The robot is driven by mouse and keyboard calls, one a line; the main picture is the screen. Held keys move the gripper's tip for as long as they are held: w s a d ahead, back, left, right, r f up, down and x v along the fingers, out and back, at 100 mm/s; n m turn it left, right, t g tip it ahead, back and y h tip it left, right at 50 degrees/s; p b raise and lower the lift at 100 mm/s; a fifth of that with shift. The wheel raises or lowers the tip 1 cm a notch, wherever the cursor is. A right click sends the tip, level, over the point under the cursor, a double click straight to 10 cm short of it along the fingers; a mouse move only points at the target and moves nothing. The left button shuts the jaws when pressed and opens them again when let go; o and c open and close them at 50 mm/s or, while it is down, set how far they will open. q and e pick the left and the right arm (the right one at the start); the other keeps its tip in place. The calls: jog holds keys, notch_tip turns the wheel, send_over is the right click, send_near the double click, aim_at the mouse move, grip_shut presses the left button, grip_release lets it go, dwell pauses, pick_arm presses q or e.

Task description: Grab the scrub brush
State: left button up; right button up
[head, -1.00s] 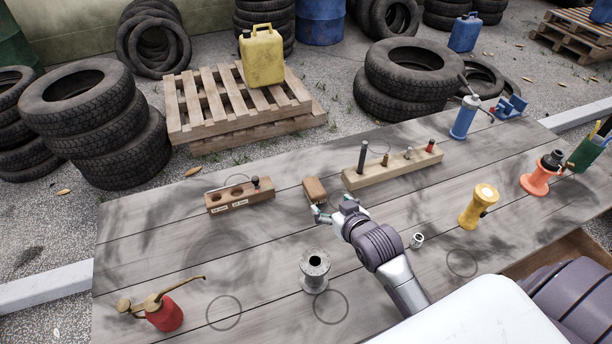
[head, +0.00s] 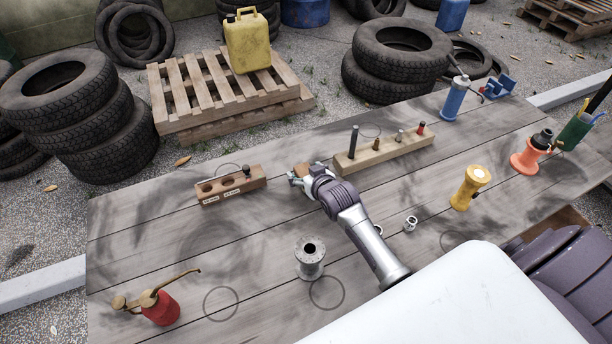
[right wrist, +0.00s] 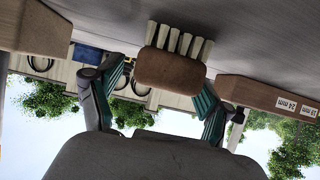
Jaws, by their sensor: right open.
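The scrub brush (head: 303,168) lies on the wooden table, partly hidden by my right gripper (head: 300,179) in the head view. In the right wrist view the scrub brush (right wrist: 168,68) shows a brown block with pale bristles against the table. My right gripper (right wrist: 160,88) is open, with one teal-padded finger on each side of the brush. My left gripper is not in view.
A wooden socket block (head: 230,187) stands just left of the brush, and a longer block with pegs (head: 386,150) just right. Nearer are a metal spool (head: 310,258), a red oil can (head: 160,309) and a yellow flashlight (head: 470,188).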

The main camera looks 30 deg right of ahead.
jog(key=shift+x, duration=1.25)
jog(key=shift+s, duration=0.1)
jog(key=c, duration=1.3)
jog(key=shift+r, duration=0.1)
